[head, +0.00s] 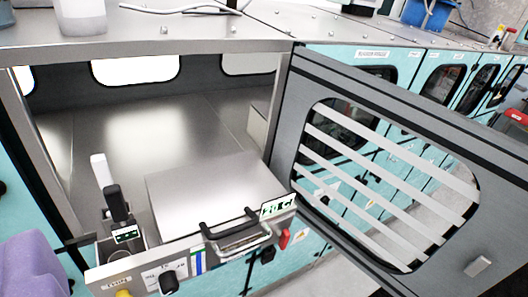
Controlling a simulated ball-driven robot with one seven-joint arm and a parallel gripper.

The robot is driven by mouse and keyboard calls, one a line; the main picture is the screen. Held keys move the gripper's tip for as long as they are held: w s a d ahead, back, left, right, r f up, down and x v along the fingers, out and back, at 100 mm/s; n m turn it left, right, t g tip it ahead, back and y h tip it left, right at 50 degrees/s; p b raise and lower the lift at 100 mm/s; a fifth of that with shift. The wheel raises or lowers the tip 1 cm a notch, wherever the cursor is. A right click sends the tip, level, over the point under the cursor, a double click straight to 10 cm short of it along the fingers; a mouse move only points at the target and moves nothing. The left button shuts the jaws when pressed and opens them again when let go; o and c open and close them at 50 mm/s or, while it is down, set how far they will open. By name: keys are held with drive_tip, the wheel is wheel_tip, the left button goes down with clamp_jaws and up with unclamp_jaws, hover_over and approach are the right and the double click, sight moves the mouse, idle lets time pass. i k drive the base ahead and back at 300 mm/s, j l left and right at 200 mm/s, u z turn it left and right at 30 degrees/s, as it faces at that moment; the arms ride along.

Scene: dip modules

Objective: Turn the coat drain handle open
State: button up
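An open metal machine cabinet (190,243) fills the left and middle of the head view. At its front left stand an upright black-gripped lever (117,205) and, just behind it, a white-gripped lever (102,168). A small dark label with light lettering (126,235) sits below the black grip. I cannot read a label naming the coat drain handle, so I cannot tell which lever it is. My gripper is not in view.
A grey door with a slatted window (385,190) stands open on the right. Below the levers are a black knob (169,282) and a yellow button (123,293). A red switch (284,239) is farther right. A purple rounded shape (32,265) is at lower left.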

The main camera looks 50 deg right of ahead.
sight(285, 235)
drive_tip(key=z, duration=1.1)
drive_tip(key=i+l+u, duration=0.1)
drive_tip(key=l, duration=0.3)
drive_tip(key=i+l, duration=0.1)
drive_tip(key=l, duration=0.35)
drive_tip(key=i+l+u, duration=0.15)
drive_tip(key=l, duration=0.25)
drive_tip(key=k, duration=0.05)
